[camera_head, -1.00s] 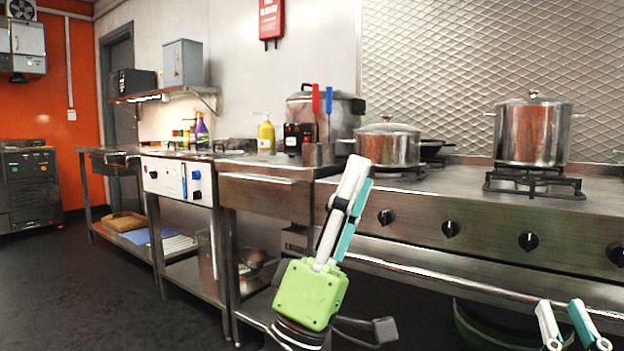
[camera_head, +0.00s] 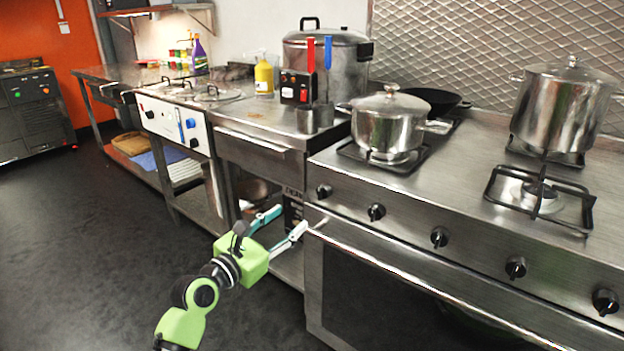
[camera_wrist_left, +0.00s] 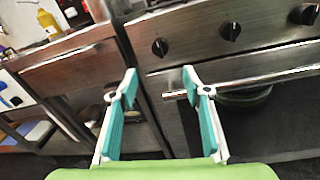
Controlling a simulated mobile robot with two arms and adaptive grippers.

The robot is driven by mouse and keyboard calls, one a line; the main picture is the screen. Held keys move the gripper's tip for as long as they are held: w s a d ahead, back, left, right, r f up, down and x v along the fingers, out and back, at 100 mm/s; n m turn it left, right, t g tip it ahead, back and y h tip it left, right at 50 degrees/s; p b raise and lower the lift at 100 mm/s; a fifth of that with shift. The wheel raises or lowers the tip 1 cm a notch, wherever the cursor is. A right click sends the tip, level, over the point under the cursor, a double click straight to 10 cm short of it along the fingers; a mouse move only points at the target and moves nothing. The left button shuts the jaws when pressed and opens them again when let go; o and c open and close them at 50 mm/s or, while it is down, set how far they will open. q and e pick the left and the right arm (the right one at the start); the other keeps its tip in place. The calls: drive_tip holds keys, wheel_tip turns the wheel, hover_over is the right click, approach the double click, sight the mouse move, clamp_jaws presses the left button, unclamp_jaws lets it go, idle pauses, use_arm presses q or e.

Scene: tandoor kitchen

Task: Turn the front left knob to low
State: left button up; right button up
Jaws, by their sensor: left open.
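A row of black knobs runs along the steel stove's front panel. The leftmost knob (camera_head: 323,190) sits near the panel's left end; it also shows in the left wrist view (camera_wrist_left: 160,47), beyond the fingertips. Its setting is too small to read. My left gripper (camera_head: 291,218) is open and empty, below and left of that knob and apart from it. In the left wrist view the gripper (camera_wrist_left: 158,73) has its two teal-and-white fingers spread wide, pointing toward the stove front. My right gripper is not in view.
A bright oven handle bar (camera_head: 400,276) runs below the knobs, close to my left fingers. A lidded pot (camera_head: 388,128) sits on the left burner. An empty burner (camera_head: 541,193) is at right. A steel counter (camera_head: 262,123) adjoins the stove on the left.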

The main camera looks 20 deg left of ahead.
sight(319, 195)
use_arm(q)
drive_tip(key=b+x, duration=0.3)
drive_tip(key=x, duration=0.9)
drive_tip(key=shift+w+d+f, duration=0.1)
drive_tip(key=shift+w+f, duration=0.05)
drive_tip(key=shift+w, duration=0.15)
drive_tip(key=shift+w+d, duration=0.15)
drive_tip(key=shift+w, duration=0.35)
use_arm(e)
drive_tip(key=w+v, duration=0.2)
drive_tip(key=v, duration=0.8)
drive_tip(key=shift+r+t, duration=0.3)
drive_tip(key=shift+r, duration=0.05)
use_arm(q)
drive_tip(key=c, duration=1.1)
